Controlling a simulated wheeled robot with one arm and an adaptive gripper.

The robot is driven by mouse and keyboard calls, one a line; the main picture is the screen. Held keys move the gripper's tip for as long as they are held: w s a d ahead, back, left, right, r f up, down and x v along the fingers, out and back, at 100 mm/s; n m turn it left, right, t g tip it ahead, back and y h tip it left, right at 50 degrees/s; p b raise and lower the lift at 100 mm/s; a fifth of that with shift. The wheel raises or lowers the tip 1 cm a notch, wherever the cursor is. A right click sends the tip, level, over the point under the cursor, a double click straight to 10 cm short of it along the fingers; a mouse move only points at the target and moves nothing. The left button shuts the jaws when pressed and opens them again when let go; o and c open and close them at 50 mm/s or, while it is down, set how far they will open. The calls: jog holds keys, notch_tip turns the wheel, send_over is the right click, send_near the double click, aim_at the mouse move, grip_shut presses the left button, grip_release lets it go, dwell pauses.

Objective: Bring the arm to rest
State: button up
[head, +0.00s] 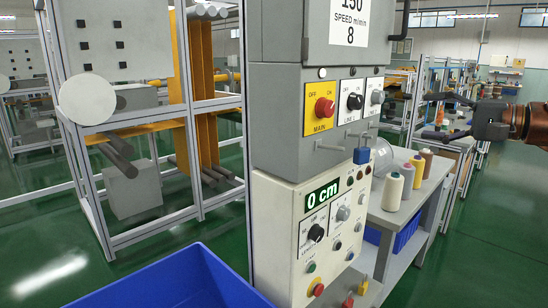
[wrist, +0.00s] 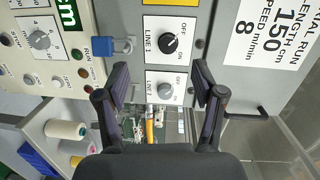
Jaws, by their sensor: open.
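My gripper (head: 432,116) is at the right of the head view, raised and pointing left toward the control cabinet (head: 276,100). Its two dark fingers are spread apart with nothing between them. In the wrist view the open fingers (wrist: 161,78) frame the cabinet's panel, with the LINE 1 knob (wrist: 169,44) and LINE 2 knob (wrist: 166,92) seen between them. The fingers look apart from the panel, though the exact gap is hard to tell. Most of my arm is outside the head view.
The lower panel's display (head: 322,194) reads 0 cm. Thread cones (head: 392,190) stand on a grey bench (head: 432,180) right of the cabinet. A blue bin (head: 185,280) is in front. Green floor is clear at right.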

jog(key=s+a+f+n+g, duration=0.2)
jog(key=s+a+g, duration=0.1)
jog(key=a, duration=0.8)
jog(key=s+a+f+n+g+h, duration=0.4)
jog(key=s+a+f+g+h, duration=0.15)
jog(key=s+a+f, duration=0.95)
jog(key=s+d+f+n+g+h, duration=0.15)
jog(key=s+d+f+h, duration=0.35)
jog(key=s+f, duration=0.55)
jog(key=s+d+f+m+g+h, duration=0.1)
jog(key=s+d+f+g+h, duration=0.2)
jog(key=s+d+f, duration=0.7)
jog(key=w+a+r+p, duration=0.1)
jog(key=a+r+p, duration=0.2)
jog(key=r+p, duration=0.9)
jog(key=shift+w+a+t+p, duration=0.2)
jog(key=shift+w+t+p, duration=0.15)
jog(key=shift+p, duration=0.5)
